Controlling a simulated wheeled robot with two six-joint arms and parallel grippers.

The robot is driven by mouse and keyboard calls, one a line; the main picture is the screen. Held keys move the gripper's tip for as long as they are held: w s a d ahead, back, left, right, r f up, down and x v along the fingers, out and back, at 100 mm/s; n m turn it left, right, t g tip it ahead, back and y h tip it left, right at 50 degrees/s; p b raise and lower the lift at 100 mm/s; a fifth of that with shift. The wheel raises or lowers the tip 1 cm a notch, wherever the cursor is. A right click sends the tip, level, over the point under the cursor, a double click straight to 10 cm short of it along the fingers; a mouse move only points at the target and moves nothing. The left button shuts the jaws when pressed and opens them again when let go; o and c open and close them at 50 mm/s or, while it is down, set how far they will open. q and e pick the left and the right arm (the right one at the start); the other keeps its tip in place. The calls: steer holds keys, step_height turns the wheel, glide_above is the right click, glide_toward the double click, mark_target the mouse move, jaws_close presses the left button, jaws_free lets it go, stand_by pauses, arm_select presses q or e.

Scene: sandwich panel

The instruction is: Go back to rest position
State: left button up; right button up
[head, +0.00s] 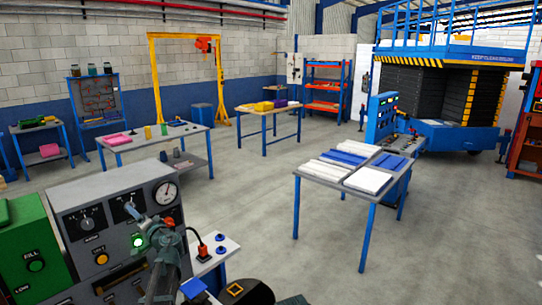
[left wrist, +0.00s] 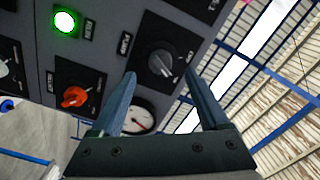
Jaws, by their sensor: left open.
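A grey control panel (head: 110,225) stands at the lower left in the head view. It carries a round gauge (head: 166,192), a lit green lamp (head: 138,241) and several knobs. My left gripper (head: 136,212) is in front of the panel, near its upper knob. In the left wrist view my left gripper (left wrist: 160,76) is open and empty. A dark rotary knob (left wrist: 161,58) shows between its fingertips; I cannot tell whether they touch it. The green lamp (left wrist: 65,21), a red knob (left wrist: 74,97) and the gauge (left wrist: 138,116) are also there. My right gripper is out of view.
A green box (head: 32,245) adjoins the panel on the left. A small table (head: 228,246) with a red-and-black switch (head: 203,250) is just right of my arm. A blue-legged table (head: 340,190) with white and blue panels stands farther right. The floor between is clear.

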arm_select(q)
steer(key=shift+x, duration=2.7)
steer(key=shift+s+d, duration=0.1)
steer(key=v, duration=1.4)
steer(key=x, duration=1.4)
steer(key=n, duration=1.1)
steer(key=shift+n, duration=0.4)
steer(key=shift+f, duration=0.15)
